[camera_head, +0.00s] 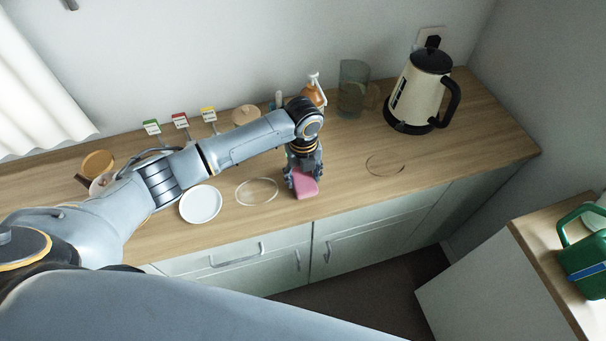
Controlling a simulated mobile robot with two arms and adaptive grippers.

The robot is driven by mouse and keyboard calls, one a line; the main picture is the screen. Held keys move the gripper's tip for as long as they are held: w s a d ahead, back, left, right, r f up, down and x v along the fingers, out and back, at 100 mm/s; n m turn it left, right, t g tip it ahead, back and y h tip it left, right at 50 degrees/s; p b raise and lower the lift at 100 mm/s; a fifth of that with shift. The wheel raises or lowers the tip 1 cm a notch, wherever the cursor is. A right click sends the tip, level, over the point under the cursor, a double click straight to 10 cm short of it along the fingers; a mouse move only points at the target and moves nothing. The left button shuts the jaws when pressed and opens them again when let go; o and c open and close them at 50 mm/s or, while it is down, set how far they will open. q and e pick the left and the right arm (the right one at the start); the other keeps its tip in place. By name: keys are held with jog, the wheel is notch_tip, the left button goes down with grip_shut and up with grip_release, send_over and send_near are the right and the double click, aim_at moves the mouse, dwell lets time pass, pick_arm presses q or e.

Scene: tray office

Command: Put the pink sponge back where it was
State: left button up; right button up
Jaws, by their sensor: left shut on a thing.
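The pink sponge (305,187) is at the front part of the wooden counter, just right of a thin ring outline. My left gripper (303,177) points down over it and is shut on it; its fingers hide part of the sponge. I cannot tell whether the sponge touches the counter or is held slightly above it. One ring outline (256,191) lies on the counter left of the sponge. Another ring outline (385,164) lies to the right, in front of the kettle. My right gripper is not in view.
A white plate (200,204) lies left of the rings. A cream kettle (422,90), a glass jar (352,88) and an orange bottle with a pump (313,93) stand at the back. Colored label stakes (181,121) line the wall. A green watering can (582,243) stands on the right cabinet.

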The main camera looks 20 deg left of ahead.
aim_at(303, 179)
pick_arm(q)
jog(key=shift+f, duration=0.15)
jog(key=o, duration=1.2)
notch_tip(303, 179, up, 12)
jog(key=shift+r+b, duration=0.2)
jog(key=shift+b, duration=0.75)
